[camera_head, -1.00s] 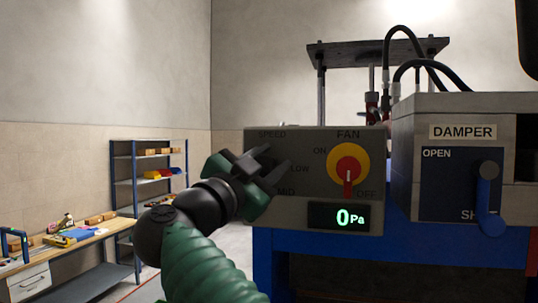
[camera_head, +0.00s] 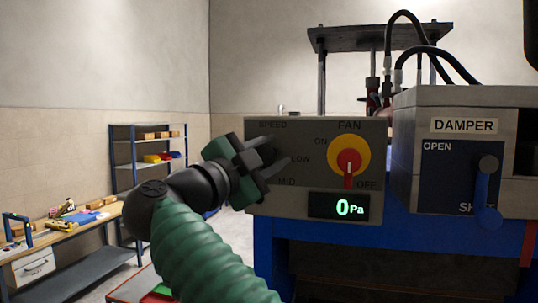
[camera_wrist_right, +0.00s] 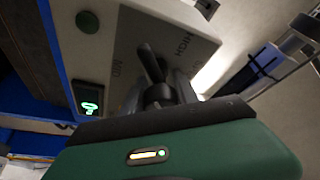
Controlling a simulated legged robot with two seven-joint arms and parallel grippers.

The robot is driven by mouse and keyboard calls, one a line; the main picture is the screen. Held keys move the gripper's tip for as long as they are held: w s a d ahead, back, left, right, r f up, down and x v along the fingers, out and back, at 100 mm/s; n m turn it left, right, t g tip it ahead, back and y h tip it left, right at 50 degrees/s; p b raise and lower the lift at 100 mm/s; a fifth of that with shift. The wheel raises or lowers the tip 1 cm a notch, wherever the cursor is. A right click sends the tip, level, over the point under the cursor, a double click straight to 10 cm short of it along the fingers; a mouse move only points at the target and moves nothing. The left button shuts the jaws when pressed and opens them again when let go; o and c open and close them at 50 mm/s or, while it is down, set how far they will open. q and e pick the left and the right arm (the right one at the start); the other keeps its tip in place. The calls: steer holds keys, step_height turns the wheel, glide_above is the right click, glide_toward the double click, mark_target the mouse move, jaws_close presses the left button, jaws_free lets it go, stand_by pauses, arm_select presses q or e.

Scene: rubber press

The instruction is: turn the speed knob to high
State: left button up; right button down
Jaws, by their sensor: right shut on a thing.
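The speed dial is on the left of the grey control panel (camera_head: 316,194), with SPEED, LOW and MID lettering showing. Its knob is hidden behind my right gripper (camera_head: 274,156) in the head view. My right gripper is shut on the speed knob, its dark fingers pointing at the panel. In the right wrist view the fingers (camera_wrist_right: 160,75) are close to the panel face (camera_wrist_right: 185,45), between the MID and HIGH lettering. My left gripper is not in view.
The red-and-yellow fan switch (camera_head: 349,158) is just right of my gripper, pointing toward OFF. Below it a display (camera_head: 339,205) reads 0 Pa. The damper box (camera_head: 462,165) with a blue handle (camera_head: 487,195) is further right. A workbench (camera_head: 70,240) and shelf (camera_head: 150,170) stand at left.

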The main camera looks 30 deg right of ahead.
steer(key=c, duration=1.2)
jaws_free()
steer(key=shift+s, duration=0.1)
steer(key=shift+o, duration=1.3)
steer(key=shift+s, duration=0.15)
steer(key=shift+s+a+r, duration=0.1)
steer(key=shift+s+r, duration=0.05)
steer(key=shift+s, duration=0.1)
steer(key=shift+w+a, duration=0.1)
steer(key=shift+a, duration=0.05)
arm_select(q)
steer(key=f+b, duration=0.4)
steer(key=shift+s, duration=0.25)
arm_select(e)
steer(key=v, duration=1.6)
steer(key=shift+a, duration=0.2)
